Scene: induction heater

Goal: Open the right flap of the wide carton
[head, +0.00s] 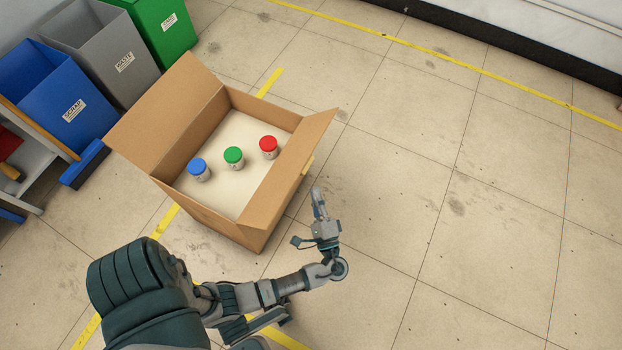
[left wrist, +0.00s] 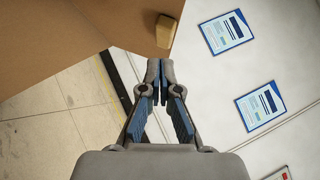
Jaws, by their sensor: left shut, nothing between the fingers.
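The wide carton (head: 208,217) stands open on the floor in the head view, with three jars inside. Its right flap (head: 289,166) is swung clear of the opening and leans outward over the right side. A small yellowish tab (head: 307,165) sits on its outer side. My left gripper (head: 317,192) is just right of the flap, apart from it, shut and empty. In the left wrist view, brown cardboard (left wrist: 60,40) with a tan block (left wrist: 166,31) lies beyond the shut fingertips (left wrist: 160,66). My right gripper is out of view.
Jars with blue (head: 197,167), green (head: 233,155) and red (head: 268,145) lids stand in the carton. Its left flap (head: 168,108) also stands outward. Blue (head: 55,105), grey (head: 98,45) and green (head: 155,28) bins are at upper left. The floor on the right is clear.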

